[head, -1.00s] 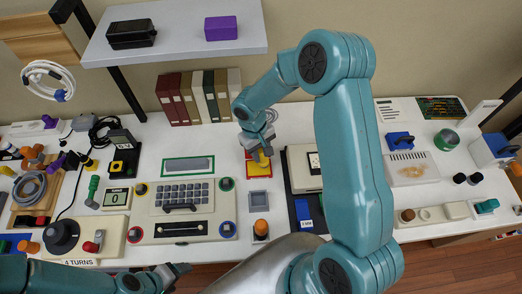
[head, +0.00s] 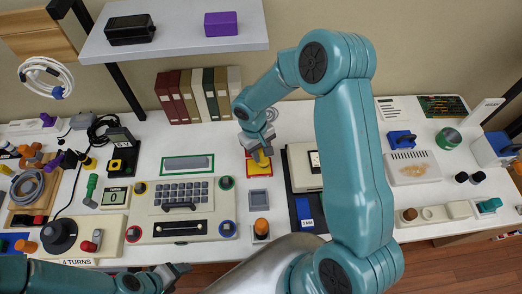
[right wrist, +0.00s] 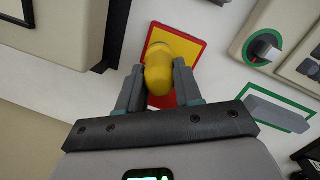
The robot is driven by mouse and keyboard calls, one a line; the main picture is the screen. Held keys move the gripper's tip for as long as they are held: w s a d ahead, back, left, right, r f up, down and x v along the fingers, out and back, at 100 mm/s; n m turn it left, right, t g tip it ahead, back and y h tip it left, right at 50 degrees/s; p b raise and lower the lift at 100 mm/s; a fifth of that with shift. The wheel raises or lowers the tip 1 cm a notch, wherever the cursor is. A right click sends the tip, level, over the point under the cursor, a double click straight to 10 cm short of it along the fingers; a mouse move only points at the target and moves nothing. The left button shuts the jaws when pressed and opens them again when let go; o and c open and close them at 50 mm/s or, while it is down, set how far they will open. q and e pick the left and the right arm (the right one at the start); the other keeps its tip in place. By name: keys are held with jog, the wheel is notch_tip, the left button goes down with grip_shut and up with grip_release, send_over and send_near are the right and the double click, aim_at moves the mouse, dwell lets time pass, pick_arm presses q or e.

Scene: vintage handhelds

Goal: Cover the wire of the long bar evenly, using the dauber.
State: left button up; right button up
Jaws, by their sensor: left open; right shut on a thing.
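My right gripper (head: 262,153) is shut on a yellow round-ended piece (head: 262,160), which looks like the dauber. In the right wrist view this yellow piece (right wrist: 159,70) sits between the two fingers, over a red-bordered yellow mat (right wrist: 190,47). I cannot tell whether its lower end touches the mat. A long grey bar (head: 187,164) lies in a green outline left of this gripper; it also shows at the right of the right wrist view (right wrist: 278,113). Its wire is too small to make out. My left gripper (head: 180,269) is open and empty at the table's front edge.
A beige keyboard unit (head: 150,230) lies in front of the bar. An orange-topped piece (head: 261,227) stands near the front edge. A dark mat with a beige device (head: 303,167) lies right of the right gripper. Books (head: 190,97) stand behind.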

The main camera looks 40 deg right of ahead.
jog(key=shift+s+f+b, duration=0.2)
jog(key=shift+f+b, duration=0.3)
jog(key=shift+b, duration=0.2)
dwell(0.4)
jog(key=shift+w+f, duration=0.2)
grip_shut()
jog(key=shift+s+r, duration=0.1)
jog(key=shift+s, duration=0.05)
jog(key=shift+r+p, duration=0.95)
jog(key=shift+r, duration=0.4)
jog(key=shift+r+p, duration=1.55)
jog(key=shift+r, duration=1.2)
jog(key=shift+f, duration=0.1)
